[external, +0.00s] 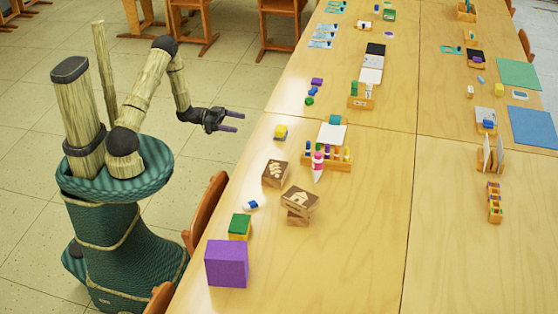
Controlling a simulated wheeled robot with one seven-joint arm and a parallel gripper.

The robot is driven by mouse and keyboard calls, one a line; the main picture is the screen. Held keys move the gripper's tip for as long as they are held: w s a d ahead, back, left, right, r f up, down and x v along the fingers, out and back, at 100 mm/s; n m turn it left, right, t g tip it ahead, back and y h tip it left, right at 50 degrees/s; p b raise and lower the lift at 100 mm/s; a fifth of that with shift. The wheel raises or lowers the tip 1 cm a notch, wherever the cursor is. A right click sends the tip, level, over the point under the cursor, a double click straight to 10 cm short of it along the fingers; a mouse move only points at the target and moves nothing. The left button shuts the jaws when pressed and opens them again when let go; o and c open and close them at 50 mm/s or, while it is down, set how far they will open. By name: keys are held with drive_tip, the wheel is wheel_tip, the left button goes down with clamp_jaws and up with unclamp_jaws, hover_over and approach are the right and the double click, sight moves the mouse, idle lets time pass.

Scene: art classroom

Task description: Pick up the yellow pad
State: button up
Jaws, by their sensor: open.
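My gripper (239,122) is open and empty, its two dark fingers pointing right. In the picture it is left of the long table (375,220), over the floor. Another small yellow item (499,89) lies far off on the right side. A green block (240,224) with a yellowish lower part sits nearer the front. I cannot tell for sure which is the pad.
A purple cube (227,263), brown stamped blocks (300,199), a pink-and-white bottle (318,166) and a wooden marker holder (341,164) stand on the table. A wooden chair (205,212) is against its left edge. The table's front right area is clear.

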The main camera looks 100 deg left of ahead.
sight(262, 133)
drive_tip(key=shift+s+t, duration=0.3)
drive_tip(key=shift+s, duration=0.3)
drive_tip(key=w, duration=1.2)
drive_tip(key=shift+w+d, duration=0.1)
drive_tip(key=shift+d, duration=0.05)
drive_tip(key=w, duration=0.5)
drive_tip(key=shift+w+d+r, duration=0.1)
drive_tip(key=shift+w+r, duration=0.05)
drive_tip(key=shift+r, duration=0.25)
